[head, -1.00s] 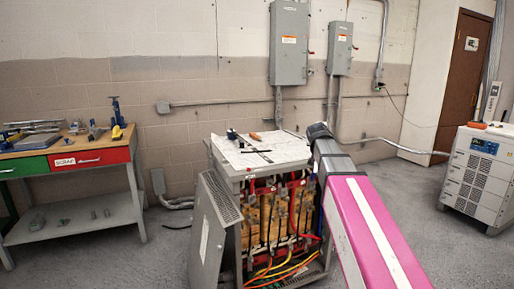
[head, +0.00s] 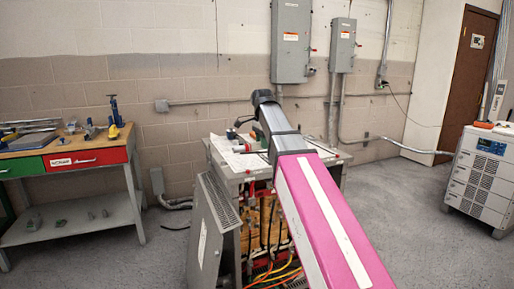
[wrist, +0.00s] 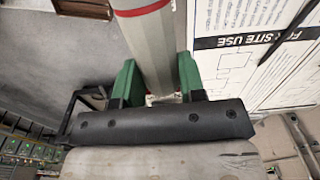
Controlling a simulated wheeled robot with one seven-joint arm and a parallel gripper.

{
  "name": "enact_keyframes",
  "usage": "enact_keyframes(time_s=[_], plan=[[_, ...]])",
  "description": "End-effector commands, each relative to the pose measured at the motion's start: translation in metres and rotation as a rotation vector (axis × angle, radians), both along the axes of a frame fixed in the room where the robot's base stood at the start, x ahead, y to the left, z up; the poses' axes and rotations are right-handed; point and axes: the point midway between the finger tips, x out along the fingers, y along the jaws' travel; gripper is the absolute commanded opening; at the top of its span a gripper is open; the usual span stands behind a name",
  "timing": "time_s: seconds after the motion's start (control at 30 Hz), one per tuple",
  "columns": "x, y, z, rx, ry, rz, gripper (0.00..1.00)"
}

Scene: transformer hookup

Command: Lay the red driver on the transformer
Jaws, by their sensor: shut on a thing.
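My gripper (wrist: 157,62), with green fingers, is shut in the wrist view on a pale grey cylinder with a red band, which looks to be the red driver (wrist: 146,35). Its far end runs out of the top of the picture. The transformer (head: 265,220) stands open-fronted in the middle of the head view, with coils and coloured leads showing. My pink arm hides its right part. A printed sheet (head: 224,152) lies on its top; it also shows right of the fingers in the wrist view (wrist: 245,55). In the head view the driver cannot be made out.
Small dark items (head: 232,134) lie on the transformer's top. A grey panel (head: 210,235) leans at its left. A workbench (head: 62,160) with tools stands at the left, and a grey cabinet (head: 475,180) at the right. The floor between is clear.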

Motion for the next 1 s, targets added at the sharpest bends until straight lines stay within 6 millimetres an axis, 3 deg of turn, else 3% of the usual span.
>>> enact_keyframes(time_s=[0.17,0.7,1.0], plan=[[-0.004,-0.003,0.002,0.031,0.012,-0.044,0.03],[0.053,-0.078,-0.054,0.031,0.011,-0.045,0.03],[0.062,-0.092,-0.067,0.031,0.009,-0.042,0.03]])
